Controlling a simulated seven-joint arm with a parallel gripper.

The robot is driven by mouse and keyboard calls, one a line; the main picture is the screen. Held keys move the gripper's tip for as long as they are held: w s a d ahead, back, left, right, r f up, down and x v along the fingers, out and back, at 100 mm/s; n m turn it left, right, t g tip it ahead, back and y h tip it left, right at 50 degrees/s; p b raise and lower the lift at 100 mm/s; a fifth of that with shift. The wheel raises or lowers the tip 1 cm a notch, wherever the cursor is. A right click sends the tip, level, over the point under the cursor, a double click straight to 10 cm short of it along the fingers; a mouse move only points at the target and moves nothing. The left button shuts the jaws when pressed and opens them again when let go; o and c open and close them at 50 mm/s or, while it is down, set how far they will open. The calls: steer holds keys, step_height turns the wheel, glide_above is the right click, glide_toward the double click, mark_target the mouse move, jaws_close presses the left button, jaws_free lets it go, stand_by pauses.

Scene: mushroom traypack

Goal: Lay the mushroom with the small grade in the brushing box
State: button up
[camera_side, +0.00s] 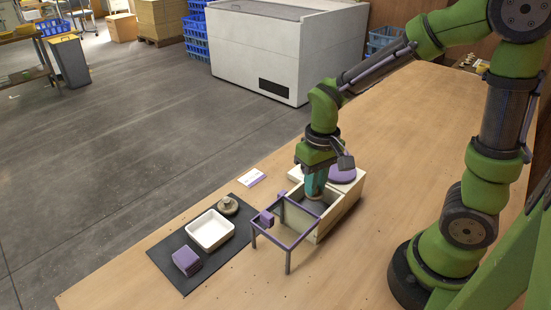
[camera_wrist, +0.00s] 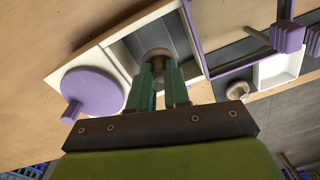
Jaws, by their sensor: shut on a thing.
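My gripper (camera_side: 314,194) points down at the open compartment of a cream box (camera_side: 346,208), which seems to be the brushing box. Its teal fingers (camera_wrist: 160,72) are shut on a brown mushroom (camera_wrist: 157,53), which shows at the fingertips inside the box's opening. I cannot tell whether the mushroom touches the grey floor. The box's other part carries a round purple lid (camera_wrist: 93,92), also in the side view (camera_side: 342,175). A second, pale tan mushroom (camera_side: 228,206) stands on the dark mat beside a white tray. No grade marking is legible.
A purple frame on legs (camera_side: 287,243) stands at the box's near-left side, with a purple block (camera_side: 267,218) on it. The white tray (camera_side: 210,245) is empty; another purple block (camera_side: 186,262) lies on the mat (camera_side: 170,240). A white card (camera_side: 251,178) lies behind.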

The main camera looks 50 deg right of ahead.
steer(key=shift+f, duration=2.2)
steer(key=shift+f, duration=0.2)
steer(key=o, duration=0.7)
steer(key=shift+o, duration=0.2)
steer(key=shift+r, duration=0.1)
step_height(320, 180, up, 12)
steer(key=shift+s+d+r, duration=0.1)
steer(key=shift+d, duration=0.05)
steer(key=s+a+r+m+t+y, duration=0.1)
steer(key=s+r+t, duration=0.4)
steer(key=r+t, duration=0.2)
steer(key=shift+s+a+y, duration=0.15)
steer(key=shift+a+y, duration=0.15)
steer(key=shift+a, duration=0.1)
